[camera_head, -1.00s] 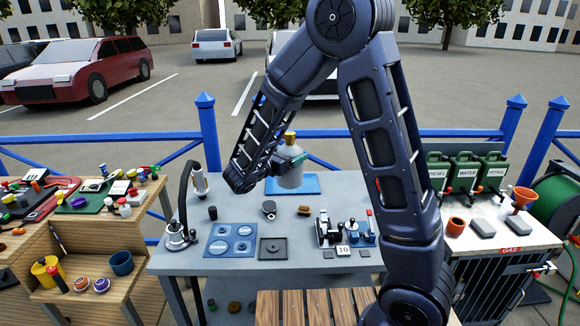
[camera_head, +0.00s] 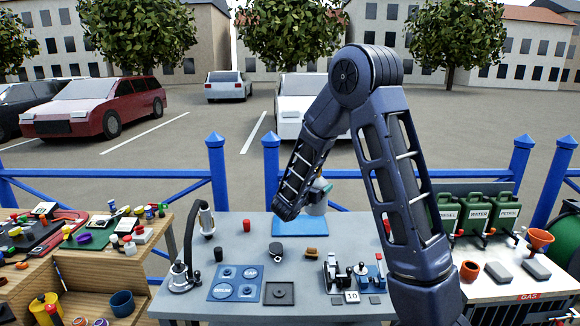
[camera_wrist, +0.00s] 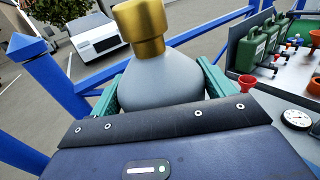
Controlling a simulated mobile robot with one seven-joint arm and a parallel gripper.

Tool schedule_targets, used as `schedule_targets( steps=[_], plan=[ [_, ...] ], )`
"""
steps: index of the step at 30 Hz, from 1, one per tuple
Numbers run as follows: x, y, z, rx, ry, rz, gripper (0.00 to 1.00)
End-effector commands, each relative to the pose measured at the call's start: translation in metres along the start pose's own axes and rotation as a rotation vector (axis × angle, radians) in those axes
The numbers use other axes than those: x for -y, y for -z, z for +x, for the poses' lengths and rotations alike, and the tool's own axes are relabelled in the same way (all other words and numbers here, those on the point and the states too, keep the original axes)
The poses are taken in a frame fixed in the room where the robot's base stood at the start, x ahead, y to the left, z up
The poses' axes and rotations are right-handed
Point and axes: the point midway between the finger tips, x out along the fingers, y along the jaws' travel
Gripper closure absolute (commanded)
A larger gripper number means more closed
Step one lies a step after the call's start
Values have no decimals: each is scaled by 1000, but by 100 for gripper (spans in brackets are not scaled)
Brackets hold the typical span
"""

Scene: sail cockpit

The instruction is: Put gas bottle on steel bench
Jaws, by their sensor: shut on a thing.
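The gas bottle (camera_head: 316,203) is a light grey bottle, partly hidden behind my arm in the head view. In the wrist view the bottle (camera_wrist: 160,80) fills the middle, with its brass cap (camera_wrist: 140,25) on top. My gripper (camera_wrist: 160,88) is shut on it, with a teal finger on either side; it also shows at the bottle in the head view (camera_head: 321,187). The steel bench (camera_head: 340,245) is the grey table in the middle. The bottle appears at the far edge of the blue mat (camera_head: 300,228), seemingly raised off it.
The bench holds a lamp (camera_head: 207,220), a red can (camera_head: 246,226), a blue plate (camera_head: 235,283), a black tray (camera_head: 279,293) and small gadgets (camera_head: 338,275). Green jerrycans (camera_head: 478,213) stand right, a wooden workbench (camera_head: 150,250) left. A blue railing (camera_head: 115,174) runs behind.

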Motion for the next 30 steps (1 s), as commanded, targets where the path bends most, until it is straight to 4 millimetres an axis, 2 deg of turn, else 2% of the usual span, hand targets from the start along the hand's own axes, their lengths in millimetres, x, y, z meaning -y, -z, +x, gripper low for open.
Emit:
schedule_targets(
  steps=[3,11,18,24,30],
  plan=[
    [5,12,30,1,-31,-1,70],
    [18,44,90,-1,-116,-1,70],
    [40,81,141,-1,-194,-2,70],
    [61,111,174,-1,-253,0,70],
    [76,130,191,1,-290,0,70]
  ],
)
